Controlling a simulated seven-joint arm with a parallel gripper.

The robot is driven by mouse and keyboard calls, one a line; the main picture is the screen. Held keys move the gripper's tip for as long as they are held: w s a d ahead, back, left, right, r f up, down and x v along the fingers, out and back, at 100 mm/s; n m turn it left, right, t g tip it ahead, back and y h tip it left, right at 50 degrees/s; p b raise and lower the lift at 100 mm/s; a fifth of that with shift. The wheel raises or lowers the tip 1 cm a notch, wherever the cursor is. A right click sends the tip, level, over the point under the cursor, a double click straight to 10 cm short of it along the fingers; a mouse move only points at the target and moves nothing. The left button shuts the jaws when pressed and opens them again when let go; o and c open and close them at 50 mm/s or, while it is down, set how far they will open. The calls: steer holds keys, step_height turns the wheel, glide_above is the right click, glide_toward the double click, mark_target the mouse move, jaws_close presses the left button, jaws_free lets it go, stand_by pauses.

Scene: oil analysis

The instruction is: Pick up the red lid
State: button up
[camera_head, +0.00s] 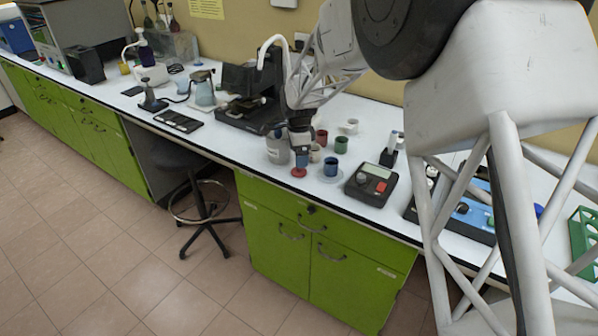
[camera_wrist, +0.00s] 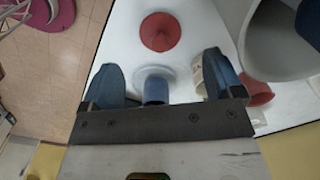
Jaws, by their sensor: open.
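The red lid (camera_head: 298,172) lies on the white bench top near its front edge, below and close to my gripper (camera_head: 302,157). In the wrist view the lid (camera_wrist: 160,32) is a round red disc with a raised centre, lying beyond the fingertips and clear of them. My gripper's two blue fingers (camera_wrist: 160,82) are spread apart with nothing held. A blue cup (camera_wrist: 156,92) shows in the gap between them, with a pale round rim or dish beside it. The exact height of the fingers above the bench is hard to tell.
A grey canister (camera_head: 277,149) stands just left of my gripper. Red (camera_head: 321,138) and green (camera_head: 341,145) cups stand behind, and the blue cup (camera_head: 331,168) is to the right. A control box (camera_head: 371,184) sits farther right. The bench's front edge is close to the lid.

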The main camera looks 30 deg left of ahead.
mark_target(299, 170)
steer(key=shift+f, duration=0.25)
steer(key=shift+f, duration=0.1)
steer(key=shift+f, duration=2.5)
steer(key=shift+c, duration=0.3)
steer(key=c, duration=1)
